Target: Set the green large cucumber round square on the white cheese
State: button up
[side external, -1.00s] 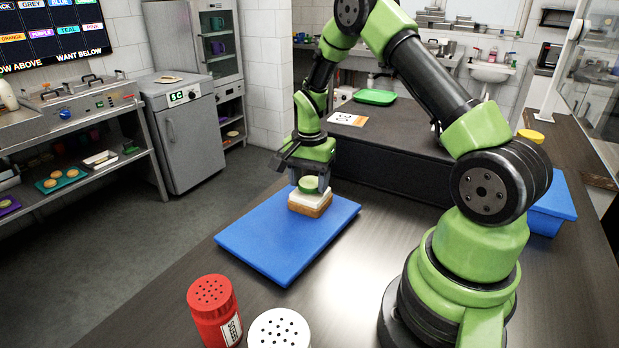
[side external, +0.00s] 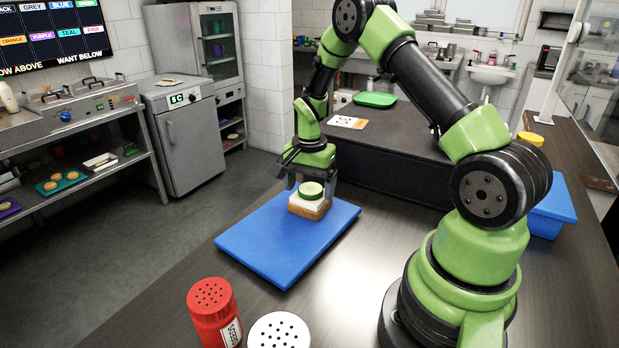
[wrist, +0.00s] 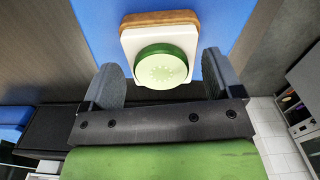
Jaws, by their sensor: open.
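The green large cucumber round (side external: 311,190) lies flat on the white cheese (side external: 308,202), which sits on a square of bread (side external: 309,211) on the blue board. In the wrist view the cucumber round (wrist: 160,66) rests within the cheese (wrist: 190,43), nearer the cheese edge on my gripper's side, with the bread (wrist: 160,17) showing beyond. My gripper (wrist: 161,75) is open, with one finger on each side of the cucumber and a gap at both. In the side view my gripper (side external: 312,185) is just above and behind the stack.
The blue board (side external: 270,245) has free room around the stack. A red shaker (side external: 214,310) and a white-topped shaker (side external: 279,330) stand at the front. A dark raised counter (side external: 400,150) with a green tray (side external: 375,100) is behind. A blue bin (side external: 550,208) is at right.

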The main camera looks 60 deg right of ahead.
notch_tip(320, 180, up, 10)
dwell(0.4)
jog(key=shift+f, duration=0.1)
jog(key=s+a+r+n+t, duration=0.4)
jog(key=s+a+r+n, duration=0.2)
jog(key=a+r, duration=0.6)
jog(key=s+a+r+n+t+y, duration=0.2)
jog(key=s+a+n, duration=0.3)
jog(key=s, duration=0.5)
jog(key=shift+s+a+r+n+t, duration=0.4)
jog(key=shift+r+n+t, duration=0.15)
jog(key=shift+n, duration=0.25)
